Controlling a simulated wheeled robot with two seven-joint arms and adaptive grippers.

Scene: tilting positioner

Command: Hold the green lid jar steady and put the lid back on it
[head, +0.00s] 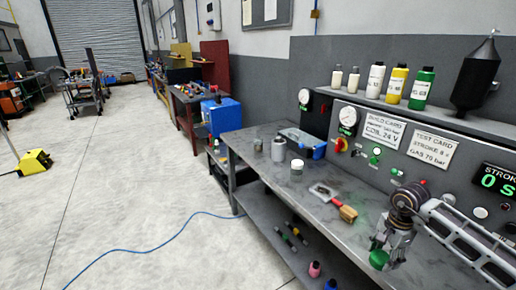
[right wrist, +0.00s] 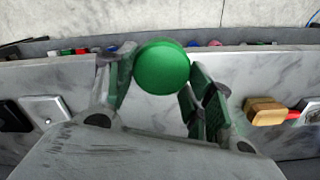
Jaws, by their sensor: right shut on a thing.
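The round green lid (head: 379,259) is between the fingers of my right gripper (head: 388,246), over the front edge of the bench at the right. In the right wrist view the green lid (right wrist: 162,67) sits between the two fingertips of the right gripper (right wrist: 160,82), its flat face showing. A small greyish jar with a pale top (head: 297,170) stands upright on the bench, left of and apart from the gripper; I cannot tell for sure that it is the lid's jar. No jar shows under the lid. My left gripper is out of view.
The grey bench (head: 250,172) also holds a grey can (head: 278,150), a blue-and-grey device (head: 304,143) and a wooden-ended tool (head: 347,213). A panel with gauges (head: 348,120) rises behind. Several bottles stand on its ledge. A lower shelf (head: 262,212) carries small items.

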